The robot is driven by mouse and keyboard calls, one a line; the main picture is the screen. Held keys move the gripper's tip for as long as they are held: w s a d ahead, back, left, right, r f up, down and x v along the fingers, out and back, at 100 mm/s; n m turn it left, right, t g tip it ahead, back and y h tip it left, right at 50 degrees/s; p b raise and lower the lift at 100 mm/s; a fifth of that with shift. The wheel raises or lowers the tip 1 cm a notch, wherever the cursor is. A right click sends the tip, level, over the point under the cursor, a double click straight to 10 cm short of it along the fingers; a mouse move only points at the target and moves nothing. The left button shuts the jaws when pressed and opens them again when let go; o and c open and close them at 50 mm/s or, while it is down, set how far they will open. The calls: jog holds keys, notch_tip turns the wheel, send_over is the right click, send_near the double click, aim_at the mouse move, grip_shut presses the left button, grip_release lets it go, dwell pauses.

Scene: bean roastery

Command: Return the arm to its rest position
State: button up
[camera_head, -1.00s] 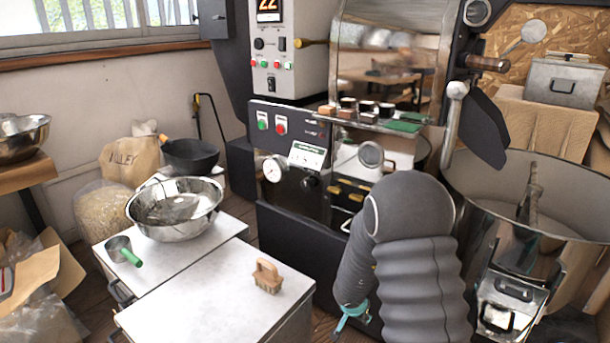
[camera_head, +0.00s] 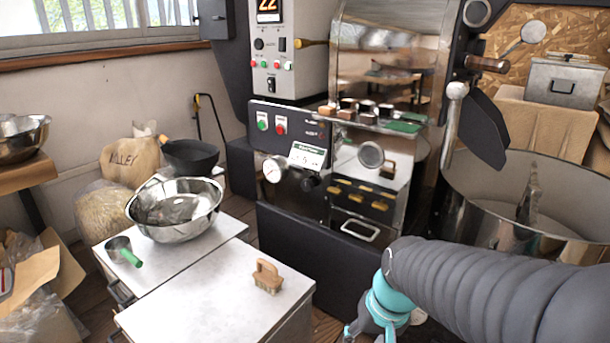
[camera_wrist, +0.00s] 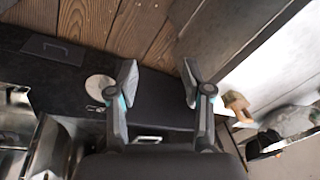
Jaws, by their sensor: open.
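My arm, in a grey ribbed sleeve with teal joints, reaches in from the lower right of the head view. In that view my gripper is mostly cut off by the bottom edge. In the wrist view my gripper (camera_wrist: 160,88) shows two dark fingers set wide apart. It is open, with nothing between the fingers. Beyond them are the wooden floor (camera_wrist: 110,30) and a dark machine base. The wooden-backed brush (camera_head: 267,277) lies on the white cabinet top, left of my arm, and it also shows in the wrist view (camera_wrist: 237,104).
The roaster (camera_head: 300,160) stands behind my arm. The round cooling drum (camera_head: 570,190) is close at the right.

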jog(key=s+d+r+t+h, duration=0.1)
jog(key=s+d+r+t, duration=0.2)
jog(key=s+r, duration=0.4)
jog(key=shift+d+r+n+t+h, duration=0.3)
jog(key=shift+d+r+t+h, duration=0.1)
jog(key=shift+d+r, duration=0.55)
